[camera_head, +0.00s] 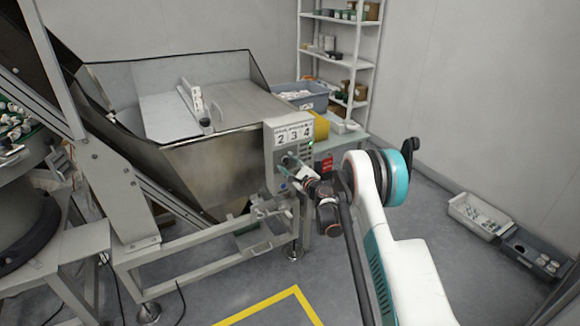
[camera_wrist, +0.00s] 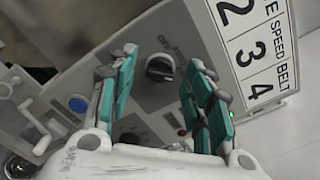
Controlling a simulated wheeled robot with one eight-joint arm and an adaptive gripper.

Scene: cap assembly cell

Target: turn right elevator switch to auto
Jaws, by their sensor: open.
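The control box (camera_head: 290,137) with the "2 3 4" label hangs on the front right corner of the metal hopper. My gripper (camera_head: 287,163) is at its front face, and the switch is hidden there in the head view. In the wrist view a black rotary switch (camera_wrist: 160,68) with "OFF" and "AUTO" lettering is on the panel. My gripper (camera_wrist: 158,92) is open, with teal pads on either side of the switch. The pads appear apart from the knob. A second dark knob (camera_wrist: 128,139) lies lower, between the fingers. Which is the right elevator switch I cannot tell.
A blue button (camera_wrist: 77,103) and a small red button (camera_wrist: 182,132) are on the same panel. The steel hopper (camera_head: 215,165) stands left of my arm. Open floor lies between.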

